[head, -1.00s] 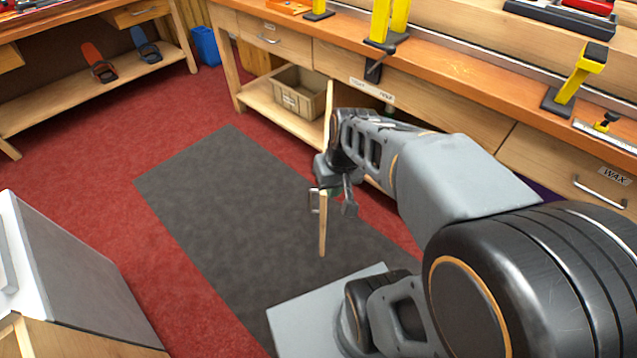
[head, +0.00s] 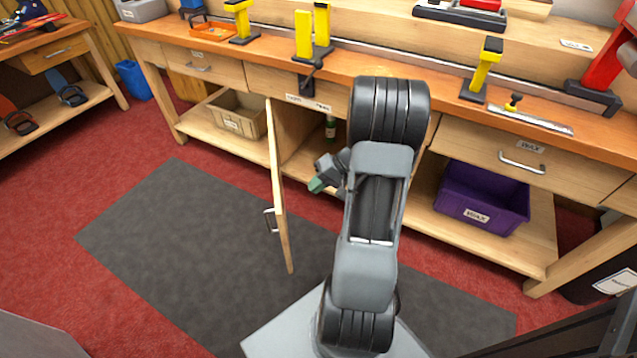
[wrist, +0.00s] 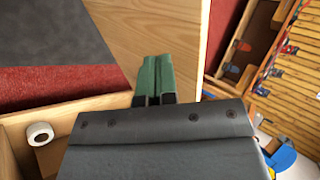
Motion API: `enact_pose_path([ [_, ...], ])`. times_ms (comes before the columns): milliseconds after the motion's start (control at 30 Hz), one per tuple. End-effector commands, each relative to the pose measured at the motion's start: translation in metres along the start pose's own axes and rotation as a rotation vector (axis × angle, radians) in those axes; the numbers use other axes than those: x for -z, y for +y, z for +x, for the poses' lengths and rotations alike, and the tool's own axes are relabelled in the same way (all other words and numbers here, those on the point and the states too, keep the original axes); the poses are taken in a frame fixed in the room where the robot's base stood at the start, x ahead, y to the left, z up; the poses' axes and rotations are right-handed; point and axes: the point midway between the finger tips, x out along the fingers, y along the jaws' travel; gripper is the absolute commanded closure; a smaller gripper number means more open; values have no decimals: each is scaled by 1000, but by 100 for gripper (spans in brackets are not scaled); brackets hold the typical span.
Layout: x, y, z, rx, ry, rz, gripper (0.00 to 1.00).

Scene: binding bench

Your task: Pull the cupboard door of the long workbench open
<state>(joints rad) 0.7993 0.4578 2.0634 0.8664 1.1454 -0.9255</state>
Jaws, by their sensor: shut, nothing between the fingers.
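The cupboard door (head: 279,190) of the long workbench (head: 262,60) stands swung well out from the front, nearly edge-on in the head view. Its metal handle (head: 270,220) is on the left, outer face. The cupboard interior (head: 295,135) shows to the right of the door, with a green bottle (head: 330,128) inside. My gripper (head: 316,186), with green fingertips, is on the inner side of the door, to its right, off the handle. In the wrist view the shut, empty fingers (wrist: 153,72) point at the door panel (wrist: 160,25); contact cannot be told.
A beige bin (head: 238,115) sits on the shelf left of the cupboard, a purple WAX bin (head: 483,197) on the right shelf. A grey mat (head: 170,230) on red carpet leaves clear floor left of the door. The wrist view shows a white roll (wrist: 40,133).

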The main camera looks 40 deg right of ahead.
Motion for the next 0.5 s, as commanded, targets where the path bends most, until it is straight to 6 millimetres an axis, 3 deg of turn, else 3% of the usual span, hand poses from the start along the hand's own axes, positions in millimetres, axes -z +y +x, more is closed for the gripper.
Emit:
enact_pose_path([
  [33,-1,2,14,0,-5,0,100],
  [200,-1,2,45,0,-5,1,100],
  [500,-1,-18,75,-2,-2,-1,100],
])
